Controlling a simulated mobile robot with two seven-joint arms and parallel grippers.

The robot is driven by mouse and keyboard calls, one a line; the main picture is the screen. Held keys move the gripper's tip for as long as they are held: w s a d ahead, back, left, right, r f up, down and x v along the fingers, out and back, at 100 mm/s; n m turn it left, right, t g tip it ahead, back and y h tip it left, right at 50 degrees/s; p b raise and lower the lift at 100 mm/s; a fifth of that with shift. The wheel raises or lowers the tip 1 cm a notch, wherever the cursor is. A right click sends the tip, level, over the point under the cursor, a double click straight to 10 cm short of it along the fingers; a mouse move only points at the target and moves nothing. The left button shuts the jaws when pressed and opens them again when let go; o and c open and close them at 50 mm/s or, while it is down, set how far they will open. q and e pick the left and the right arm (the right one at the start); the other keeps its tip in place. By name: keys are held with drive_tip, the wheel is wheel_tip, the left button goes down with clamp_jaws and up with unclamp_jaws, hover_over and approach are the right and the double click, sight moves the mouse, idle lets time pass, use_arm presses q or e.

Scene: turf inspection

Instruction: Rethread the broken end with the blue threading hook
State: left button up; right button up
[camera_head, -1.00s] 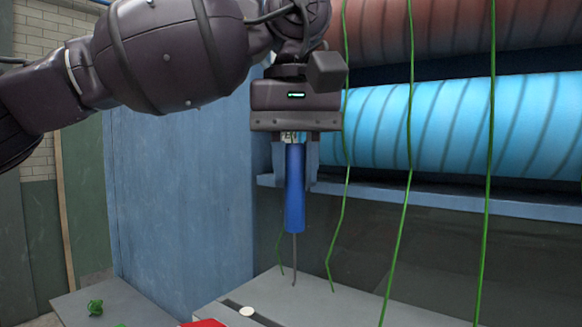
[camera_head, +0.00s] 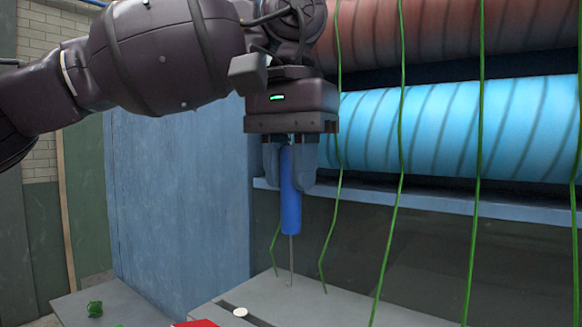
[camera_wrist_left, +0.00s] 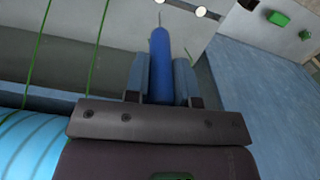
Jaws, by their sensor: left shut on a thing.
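The blue threading hook (camera_head: 291,190) has a blue handle and a thin grey shaft that points down. My left gripper (camera_head: 290,170) is shut on its handle and holds it upright, with the shaft tip close above or at the grey table top; I cannot tell if it touches. The hook also shows in the left wrist view (camera_wrist_left: 160,62), between the fingers of my left gripper (camera_wrist_left: 160,80). A short green strand (camera_head: 275,250) hangs just left of the shaft, probably the broken end. Other green strands (camera_head: 400,190) hang to the right. My right gripper is out of view.
A light blue roller (camera_head: 460,125) and a reddish roller (camera_head: 440,40) lie behind the strands, above a blue rail (camera_head: 420,202). The grey table (camera_head: 330,310) bears a dark strip with a white disc (camera_head: 240,312) and a red object (camera_head: 196,323). A green tangle (camera_head: 95,308) lies at left.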

sight(291, 230)
use_arm(q)
drive_tip(key=shift+p, duration=0.3)
drive_tip(key=shift+f+b, duration=0.85)
drive_tip(key=shift+f, duration=0.65)
drive_tip(key=shift+f+b, duration=0.65)
drive_tip(key=shift+f, duration=0.75)
drive_tip(key=shift+f, duration=0.1)
